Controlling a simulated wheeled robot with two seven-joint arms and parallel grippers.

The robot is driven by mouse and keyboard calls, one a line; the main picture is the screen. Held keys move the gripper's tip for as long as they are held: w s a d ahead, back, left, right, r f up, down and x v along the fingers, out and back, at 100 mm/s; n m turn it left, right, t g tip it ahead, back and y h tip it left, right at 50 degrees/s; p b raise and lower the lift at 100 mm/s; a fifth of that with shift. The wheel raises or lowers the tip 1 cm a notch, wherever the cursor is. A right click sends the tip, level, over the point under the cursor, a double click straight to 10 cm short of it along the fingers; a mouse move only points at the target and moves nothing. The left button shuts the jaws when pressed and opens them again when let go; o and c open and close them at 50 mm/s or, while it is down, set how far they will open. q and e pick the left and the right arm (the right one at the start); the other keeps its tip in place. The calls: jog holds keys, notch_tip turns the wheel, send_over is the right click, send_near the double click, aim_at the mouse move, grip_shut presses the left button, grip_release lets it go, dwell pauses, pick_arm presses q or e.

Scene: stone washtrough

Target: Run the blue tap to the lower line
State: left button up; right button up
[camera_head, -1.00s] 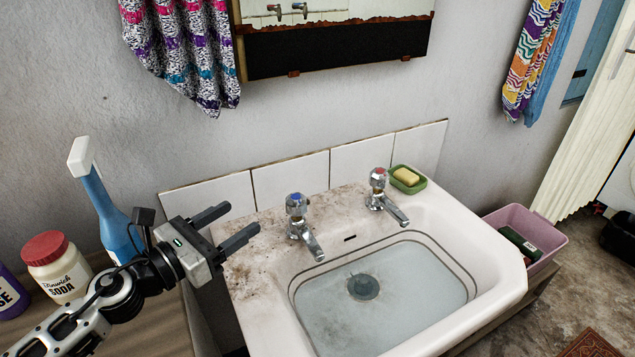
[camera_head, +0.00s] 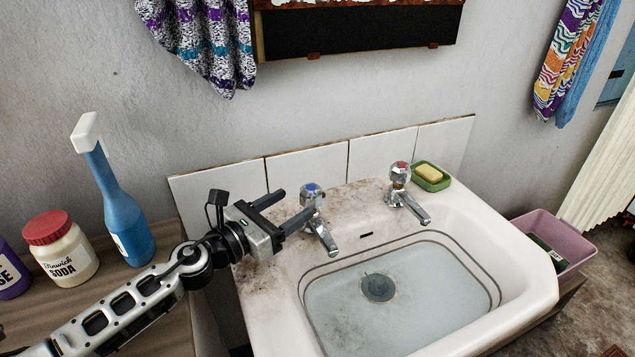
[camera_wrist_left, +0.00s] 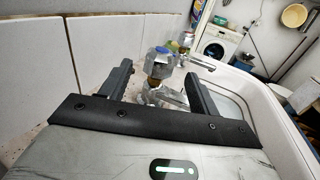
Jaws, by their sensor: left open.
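The blue tap (camera_head: 313,197) is a chrome tap with a blue-marked head at the left of the basin's back ledge. It also shows in the left wrist view (camera_wrist_left: 158,62), between and beyond my finger tips. My left gripper (camera_head: 294,206) is open, its two fingers pointing at the tap head from the left; I cannot tell whether either touches it. The white basin (camera_head: 519,262) holds some clear water over a dark drain (camera_head: 377,287). Dark lines run around its inner wall, and the water stands below them. My right gripper is out of view.
A red-marked tap (camera_head: 401,177) and a green soap dish (camera_head: 432,183) with yellow soap stand on the right of the ledge. A blue spray bottle (camera_head: 122,215) and a soda jar (camera_head: 62,250) stand on the wooden counter at left. A pink bin (camera_head: 577,247) is right of the basin.

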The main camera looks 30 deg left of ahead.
aim_at(318, 186)
pick_arm(q)
jog(key=p+x, duration=0.1)
jog(key=x, duration=0.7)
jog(key=shift+w+d, duration=0.1)
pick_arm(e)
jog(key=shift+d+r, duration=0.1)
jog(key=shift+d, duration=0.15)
